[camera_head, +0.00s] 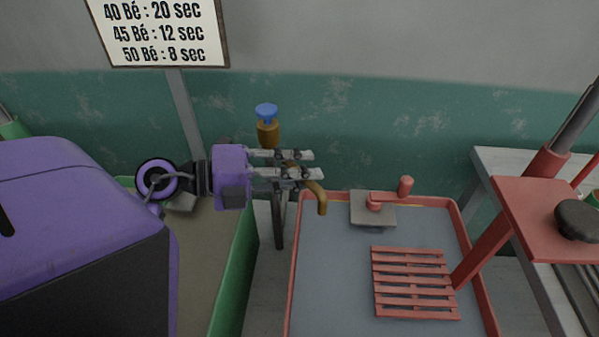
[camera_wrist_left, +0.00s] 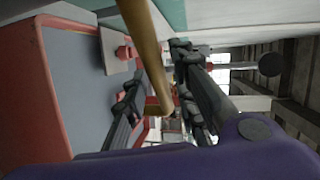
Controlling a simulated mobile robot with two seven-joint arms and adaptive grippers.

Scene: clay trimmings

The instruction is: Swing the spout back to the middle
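The brass spout (camera_head: 321,200) runs from the tap with the blue knob (camera_head: 266,111) and bends down at its end, over the left back part of the red-rimmed tray (camera_head: 294,270). My left gripper (camera_head: 316,164) reaches in from the left, level, with its two fingers over the spout's pipe. They hide part of the pipe in the head view. In the left wrist view the spout (camera_wrist_left: 146,45) passes between the fingers, with gaps showing beside it, so the gripper looks open. My right gripper is not in view.
In the tray are a grey plate with a red handle (camera_head: 372,215) and a red slatted rack (camera_head: 415,285). A green-edged trough (camera_head: 235,270) lies to the left. A red stand (camera_head: 545,215) with a dark knob stands at the right. A sign (camera_head: 160,32) hangs behind.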

